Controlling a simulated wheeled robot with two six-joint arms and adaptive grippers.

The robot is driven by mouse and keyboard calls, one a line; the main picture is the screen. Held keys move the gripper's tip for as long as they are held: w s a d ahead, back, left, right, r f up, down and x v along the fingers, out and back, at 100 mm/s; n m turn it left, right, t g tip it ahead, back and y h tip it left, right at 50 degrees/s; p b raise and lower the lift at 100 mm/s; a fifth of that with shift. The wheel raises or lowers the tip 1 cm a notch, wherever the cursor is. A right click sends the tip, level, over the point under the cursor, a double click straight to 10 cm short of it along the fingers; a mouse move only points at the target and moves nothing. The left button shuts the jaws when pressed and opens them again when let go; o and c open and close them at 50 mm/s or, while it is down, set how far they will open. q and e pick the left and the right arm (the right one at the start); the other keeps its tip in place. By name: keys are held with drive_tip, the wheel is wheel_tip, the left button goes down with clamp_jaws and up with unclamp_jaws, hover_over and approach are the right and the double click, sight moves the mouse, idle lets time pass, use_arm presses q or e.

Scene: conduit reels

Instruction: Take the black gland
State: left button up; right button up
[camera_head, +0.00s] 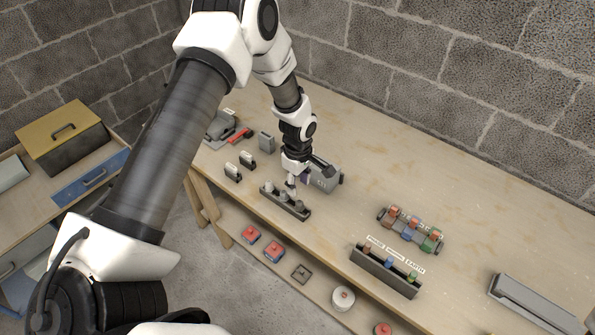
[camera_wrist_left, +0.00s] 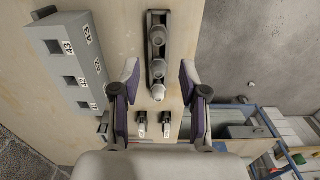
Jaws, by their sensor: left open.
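A dark rack (camera_head: 299,212) near the front edge of the bench holds a short row of glands, and it also shows in the left wrist view (camera_wrist_left: 150,52). In that wrist view the row has a white gland (camera_wrist_left: 158,92), a grey gland (camera_wrist_left: 157,67) and a darker grey gland (camera_wrist_left: 158,36). Which one counts as the black gland I cannot tell for sure. My left gripper (camera_head: 291,186) is over the rack, and in the wrist view its open fingers (camera_wrist_left: 158,80) stand apart on either side of the row. Nothing is held. My right gripper is out of view.
A grey numbered box (camera_head: 324,180) stands just behind the rack; it shows at left in the wrist view (camera_wrist_left: 66,62). Small black-and-white blocks (camera_head: 233,173) stand to the left. A labelled holder (camera_head: 384,273) and a coloured connector strip (camera_head: 410,230) are to the right. Bench between is clear.

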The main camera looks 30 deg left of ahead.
sight(300, 201)
use_arm(q)
drive_tip(key=shift+w+d+f+b, duration=0.15)
drive_tip(key=shift+d+f+b, duration=0.15)
drive_tip(key=shift+b, duration=0.3)
drive_tip(key=f+b, duration=0.3)
drive_tip(key=f, duration=0.1)
drive_tip(key=f+b, duration=0.2)
drive_tip(key=shift+a+f+b, duration=0.1)
drive_tip(key=shift+a+b, duration=0.15)
drive_tip(key=shift+b, duration=0.05)
drive_tip(key=shift+d+f+b, duration=0.2)
drive_tip(key=shift+f+b, duration=0.1)
drive_tip(key=shift+f, duration=0.4)
drive_tip(key=shift+a+f, duration=0.1)
drive_tip(key=shift+f, duration=0.2)
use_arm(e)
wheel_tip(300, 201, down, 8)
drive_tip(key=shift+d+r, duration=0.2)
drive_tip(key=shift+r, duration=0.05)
use_arm(q)
clamp_jaws()
drive_tip(key=shift+r+p, duration=0.95)
drive_tip(key=shift+r, duration=0.1)
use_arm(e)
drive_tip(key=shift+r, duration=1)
